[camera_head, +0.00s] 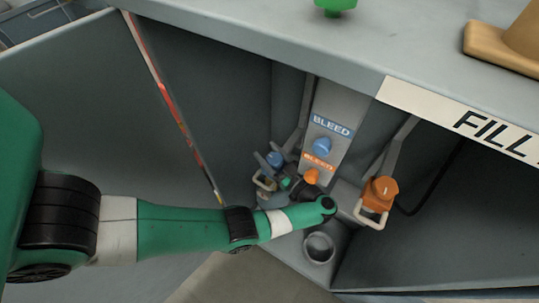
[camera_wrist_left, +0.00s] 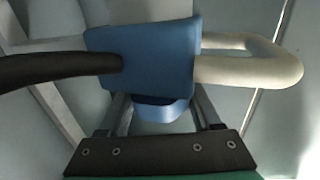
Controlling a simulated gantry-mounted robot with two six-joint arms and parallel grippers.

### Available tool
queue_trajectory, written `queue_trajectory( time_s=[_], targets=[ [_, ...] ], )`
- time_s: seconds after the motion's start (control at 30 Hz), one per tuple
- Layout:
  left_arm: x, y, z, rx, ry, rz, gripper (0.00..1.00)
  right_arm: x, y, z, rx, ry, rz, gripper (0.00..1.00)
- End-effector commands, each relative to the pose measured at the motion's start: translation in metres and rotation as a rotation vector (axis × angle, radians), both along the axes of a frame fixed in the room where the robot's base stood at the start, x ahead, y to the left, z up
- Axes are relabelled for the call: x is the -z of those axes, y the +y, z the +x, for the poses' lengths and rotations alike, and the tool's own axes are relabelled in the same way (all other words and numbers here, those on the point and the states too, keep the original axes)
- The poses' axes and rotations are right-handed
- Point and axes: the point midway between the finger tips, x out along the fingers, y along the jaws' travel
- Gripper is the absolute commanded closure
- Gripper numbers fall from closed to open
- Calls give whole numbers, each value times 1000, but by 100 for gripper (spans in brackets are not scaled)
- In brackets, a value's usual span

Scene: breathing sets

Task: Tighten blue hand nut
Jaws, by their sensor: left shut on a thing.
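In the left wrist view, a blue connector block (camera_wrist_left: 145,50) has a cream loop handle on its right side and a dark hose meeting its left side. The blue hand nut (camera_wrist_left: 162,112) sticks out of the block towards the wrist camera. My left gripper (camera_wrist_left: 162,106) has a finger on either side of the nut and is shut on it. In the head view, the blue connector (camera_head: 275,159) is partly hidden by my left gripper (camera_head: 268,160), which reaches in from the lower left. My right gripper is not in view.
An orange connector (camera_head: 380,190) with a cream handle sits to the right. The panel between them carries a blue bleed knob (camera_head: 322,146) and an orange bleed knob (camera_head: 312,176), close to my left wrist. Grey compartment walls (camera_head: 215,90) enclose the space.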

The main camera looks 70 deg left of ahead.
Motion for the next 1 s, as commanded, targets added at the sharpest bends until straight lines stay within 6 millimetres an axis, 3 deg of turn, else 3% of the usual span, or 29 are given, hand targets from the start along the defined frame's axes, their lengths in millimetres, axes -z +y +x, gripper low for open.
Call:
queue_trajectory(
  time_s=[0.43,0.47,0.6,1.0],
  targets=[
    [3,1,-1,-9,4,-8,91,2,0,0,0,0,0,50],
    [3,1,-1,-9,4,-8,31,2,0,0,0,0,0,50],
    [2,1,-1,-9,3,-6,6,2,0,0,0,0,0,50],
    [1,-1,0,-11,1,-4,5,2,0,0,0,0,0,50]
  ],
)
